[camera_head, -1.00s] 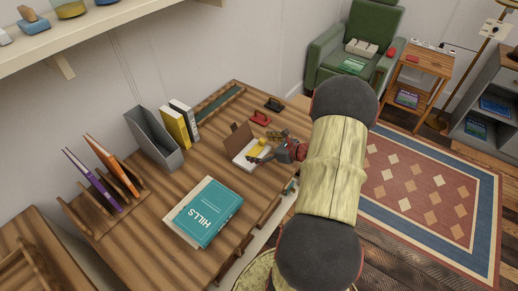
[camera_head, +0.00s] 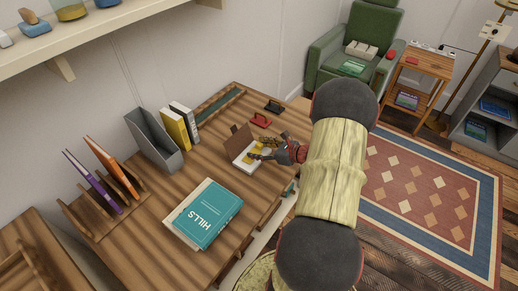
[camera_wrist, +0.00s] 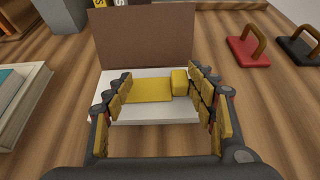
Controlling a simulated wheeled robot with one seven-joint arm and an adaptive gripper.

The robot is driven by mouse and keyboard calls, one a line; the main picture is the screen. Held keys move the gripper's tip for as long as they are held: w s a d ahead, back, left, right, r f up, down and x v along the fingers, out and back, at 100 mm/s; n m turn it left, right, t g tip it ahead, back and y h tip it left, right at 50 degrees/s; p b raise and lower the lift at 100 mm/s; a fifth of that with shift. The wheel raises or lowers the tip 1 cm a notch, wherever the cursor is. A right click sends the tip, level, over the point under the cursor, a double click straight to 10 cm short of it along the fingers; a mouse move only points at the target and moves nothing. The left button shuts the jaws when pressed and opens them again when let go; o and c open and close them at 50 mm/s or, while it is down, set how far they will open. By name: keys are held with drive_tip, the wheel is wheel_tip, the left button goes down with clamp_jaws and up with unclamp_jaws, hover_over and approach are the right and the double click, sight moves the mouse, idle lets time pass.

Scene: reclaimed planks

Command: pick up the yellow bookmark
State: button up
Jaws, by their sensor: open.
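The yellow bookmark (camera_wrist: 147,90) lies flat on a white open box or book (camera_wrist: 152,112) with a brown raised lid (camera_wrist: 140,40), in the wrist view. A raised yellow block (camera_wrist: 179,82) sits at its right end. My gripper (camera_wrist: 161,92) is open, with a finger on each side of the bookmark and nothing held. In the head view my gripper (camera_head: 272,155) is over the front right of the white box (camera_head: 243,157), partly covering the yellow piece. I cannot tell whether the fingers touch the bookmark.
A teal book marked HILLS (camera_head: 208,213) lies in front on the desk. A grey file holder (camera_head: 152,140) and upright books (camera_head: 174,128) stand behind. Red (camera_wrist: 247,50) and black (camera_wrist: 297,48) handled blocks lie right of the box. Bare desk lies between box and teal book.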

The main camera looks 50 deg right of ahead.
drive_tip(key=shift+f, duration=0.15)
drive_tip(key=c, duration=1.4)
